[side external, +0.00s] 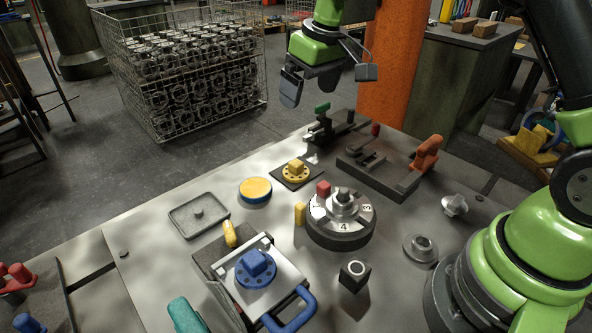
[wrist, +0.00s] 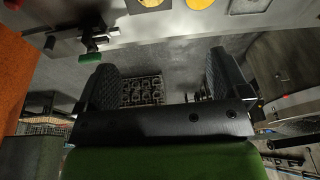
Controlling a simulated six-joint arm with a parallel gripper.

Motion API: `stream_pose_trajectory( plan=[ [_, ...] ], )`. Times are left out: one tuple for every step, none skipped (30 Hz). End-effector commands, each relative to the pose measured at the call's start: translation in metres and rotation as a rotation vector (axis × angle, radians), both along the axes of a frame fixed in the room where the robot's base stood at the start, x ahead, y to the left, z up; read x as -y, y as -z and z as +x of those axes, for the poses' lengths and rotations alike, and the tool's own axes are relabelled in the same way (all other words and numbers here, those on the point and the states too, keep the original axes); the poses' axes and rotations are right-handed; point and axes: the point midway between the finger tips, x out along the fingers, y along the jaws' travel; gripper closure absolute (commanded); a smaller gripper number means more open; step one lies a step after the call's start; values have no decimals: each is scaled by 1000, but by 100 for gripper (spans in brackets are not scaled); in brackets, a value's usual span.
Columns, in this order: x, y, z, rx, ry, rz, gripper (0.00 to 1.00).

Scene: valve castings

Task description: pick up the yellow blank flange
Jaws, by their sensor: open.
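The yellow blank flange (side external: 296,173), a round plate with bolt holes and a square block on top, lies on a small dark plate near the table's far edge. In the wrist view only part of the yellow flange (wrist: 151,2) shows at the top edge. My gripper (side external: 328,80) is open and empty, high above the far side of the table, above and beyond the flange. Its two dark fingers (wrist: 163,80) are spread apart in the wrist view, with nothing between them.
A green-handled clamp (side external: 320,122) stands just behind the flange, and a red-handled vise (side external: 385,165) to its right. A yellow disc with a blue rim (side external: 256,188) lies left. A numbered round fixture (side external: 341,228) stands in front. A wire basket (side external: 190,75) stands beyond the table.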

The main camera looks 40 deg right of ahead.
Motion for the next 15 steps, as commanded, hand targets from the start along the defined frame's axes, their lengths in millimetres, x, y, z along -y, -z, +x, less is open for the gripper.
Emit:
stream_pose_trajectory(
  plan=[
    [3, 24, 10, -32, -23, -11, 6],
    [5, 35, 15, -44, -38, -16, 6],
    [7, 49, 20, -59, -56, -24, 6],
    [8, 58, 23, -69, -68, -29, 6],
    [9, 67, 26, -78, -79, -34, 6],
    [11, 77, 29, -88, -93, -38, 6],
    [11, 83, 30, -94, -101, -41, 6],
    [12, 88, 31, -100, -107, -43, 6],
    [13, 94, 33, -105, -114, -45, 6],
    [13, 97, 33, -109, -119, -46, 6],
    [13, 101, 34, -111, -122, -47, 6],
    [13, 106, 34, -113, -125, -48, 6],
    [13, 110, 34, -115, -126, -49, 6],
    [13, 115, 35, -116, -126, -49, 6],
    [13, 121, 35, -117, -126, -49, 6]
  ],
)
